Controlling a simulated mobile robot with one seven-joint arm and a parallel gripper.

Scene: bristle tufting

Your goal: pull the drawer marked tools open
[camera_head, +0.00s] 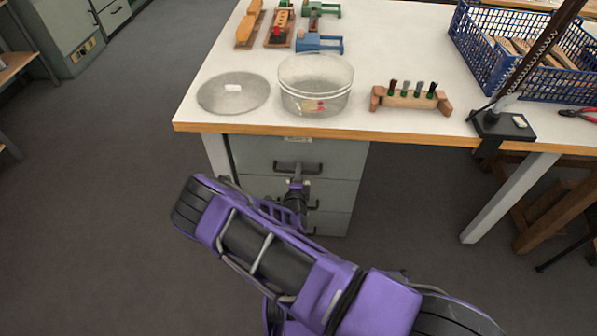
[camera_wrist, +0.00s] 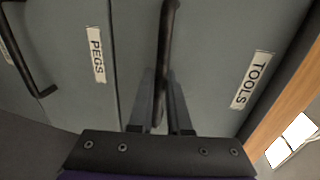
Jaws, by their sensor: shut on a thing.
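The tools drawer (camera_head: 263,154) is the top drawer of a grey unit under the workbench. Its front and TOOLS label (camera_wrist: 251,80) show in the wrist view. In the head view it looks about flush with the drawers below. Its dark bar handle (camera_wrist: 167,45) runs up the middle of the wrist view and also shows in the head view (camera_head: 285,165). My gripper (camera_wrist: 161,100) is shut on this handle, one finger on each side. In the head view my gripper (camera_head: 297,182) is at the drawer front, and my arm covers part of the lower drawers.
The pegs drawer (camera_wrist: 80,90) with its own handle (camera_wrist: 38,85) lies directly below. On the bench (camera_head: 400,135) stand a clear tub (camera_head: 316,90), its round lid (camera_head: 233,93), a wooden brush holder (camera_head: 410,100) and a blue crate (camera_head: 480,60). The floor before the drawers is clear.

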